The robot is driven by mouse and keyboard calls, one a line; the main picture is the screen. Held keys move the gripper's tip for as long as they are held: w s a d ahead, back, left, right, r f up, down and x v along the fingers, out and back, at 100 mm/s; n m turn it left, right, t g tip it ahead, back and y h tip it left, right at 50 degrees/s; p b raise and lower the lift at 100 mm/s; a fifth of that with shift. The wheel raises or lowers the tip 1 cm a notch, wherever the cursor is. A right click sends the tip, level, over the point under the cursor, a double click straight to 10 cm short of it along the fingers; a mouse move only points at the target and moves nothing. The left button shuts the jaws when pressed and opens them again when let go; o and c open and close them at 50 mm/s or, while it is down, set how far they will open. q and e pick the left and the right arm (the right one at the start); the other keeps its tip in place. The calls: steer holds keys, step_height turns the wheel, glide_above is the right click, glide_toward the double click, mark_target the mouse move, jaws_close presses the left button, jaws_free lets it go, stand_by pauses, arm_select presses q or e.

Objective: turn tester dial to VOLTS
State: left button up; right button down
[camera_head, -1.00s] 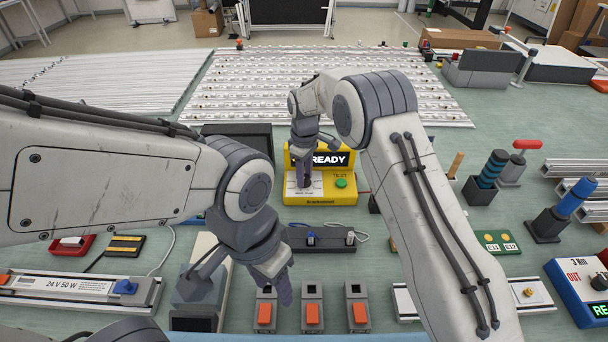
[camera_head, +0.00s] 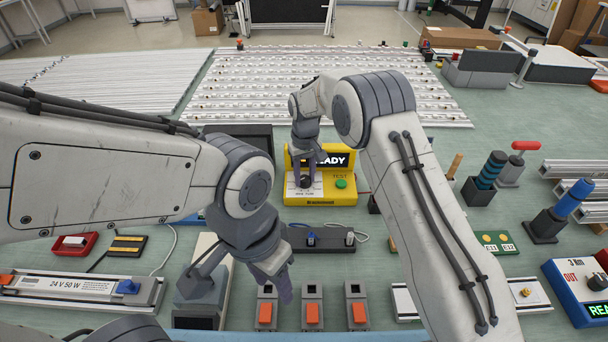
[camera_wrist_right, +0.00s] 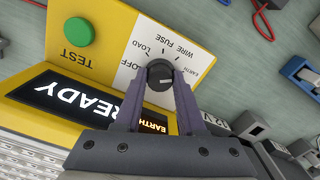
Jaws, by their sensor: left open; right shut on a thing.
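The yellow tester (camera_head: 348,190) stands at the middle of the bench, with a green TEST button (camera_head: 341,183) and a lit READY display (camera_wrist_right: 85,95). My right gripper (camera_head: 305,170) reaches down over its white dial panel. In the right wrist view, my right gripper (camera_wrist_right: 160,90) is shut on the black round dial (camera_wrist_right: 160,73), one finger on each side. The panel (camera_wrist_right: 150,45) shows OFF, LOAD, WIRE, FUSE and EARTH; I see no VOLTS label. A small orange readout (camera_wrist_right: 152,126) reads EARTH. My left gripper (camera_head: 284,288) is open and empty above the bench front.
A dark holder (camera_head: 320,239) with small plugs lies in front of the tester. Several grey blocks with orange switches (camera_head: 312,314) stand near my left gripper. Blue and red handled tools (camera_head: 566,203) stand at the right. White strips (camera_head: 330,85) cover the back.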

mark_target(305, 178)
steer(key=m, duration=0.4)
steer(key=shift+m, duration=2.2)
steer(key=c, duration=0.5)
jaws_free()
step_height(305, 178, up, 10)
steer(key=b, duration=0.1)
steer(key=shift+r, duration=0.25)
